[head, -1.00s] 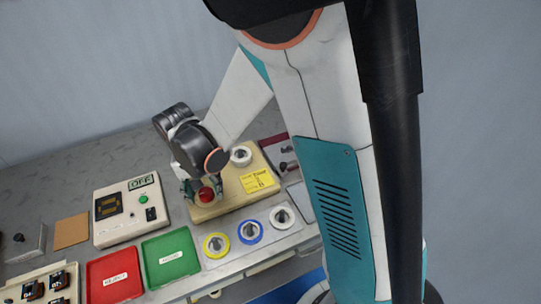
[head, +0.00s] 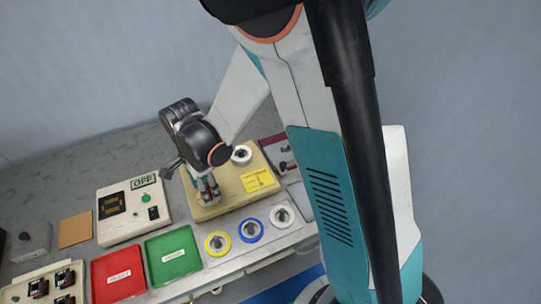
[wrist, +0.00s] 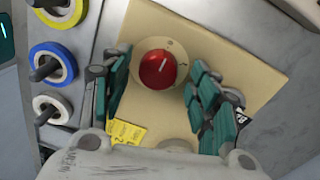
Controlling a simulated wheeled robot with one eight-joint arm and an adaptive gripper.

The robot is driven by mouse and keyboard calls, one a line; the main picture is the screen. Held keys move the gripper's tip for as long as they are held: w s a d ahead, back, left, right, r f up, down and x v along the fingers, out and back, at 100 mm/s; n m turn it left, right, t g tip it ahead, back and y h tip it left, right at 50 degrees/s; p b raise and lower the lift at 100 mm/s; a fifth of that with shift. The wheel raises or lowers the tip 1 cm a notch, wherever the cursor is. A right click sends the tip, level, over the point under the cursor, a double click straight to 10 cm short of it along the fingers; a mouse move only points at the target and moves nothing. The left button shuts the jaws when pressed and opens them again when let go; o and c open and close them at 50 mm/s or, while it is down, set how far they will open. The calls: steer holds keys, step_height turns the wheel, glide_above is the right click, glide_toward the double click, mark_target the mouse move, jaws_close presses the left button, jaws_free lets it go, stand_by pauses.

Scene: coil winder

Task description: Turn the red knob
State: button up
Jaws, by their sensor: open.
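The red knob (wrist: 158,69) is round with a pale pointer line and sits on a beige dial plate on the beige board (wrist: 185,30) in the wrist view. My gripper (wrist: 160,85) is open, with its teal fingers on either side of the knob and a gap to each. In the head view my gripper (head: 207,190) is over the near left part of the beige board (head: 232,204), and it hides most of the knob there. A yellow note (head: 257,180) lies on the board.
Yellow (head: 217,244), blue (head: 250,231) and white (head: 282,217) rings stand in front of the board. A red tray (head: 117,274), a green tray (head: 172,255) and a white device with a display (head: 131,232) are to the left.

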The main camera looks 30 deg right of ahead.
steer(key=w+d+r+n+t+p, duration=0.1)
steer(key=d+r, duration=0.2)
steer(key=r, duration=0.5)
steer(key=w+d+r+n+t+p, duration=0.1)
steer(key=d+r+n+p, duration=0.1)
steer(key=r, duration=0.7)
steer(key=s+d+n+t+b, duration=0.5)
steer(key=s+d+n, duration=0.4)
steer(key=s+n, duration=0.4)
steer(key=shift+s+r+t+b, duration=0.3)
steer(key=shift+s+r+b, duration=0.15)
steer(key=shift+s+b, duration=0.45)
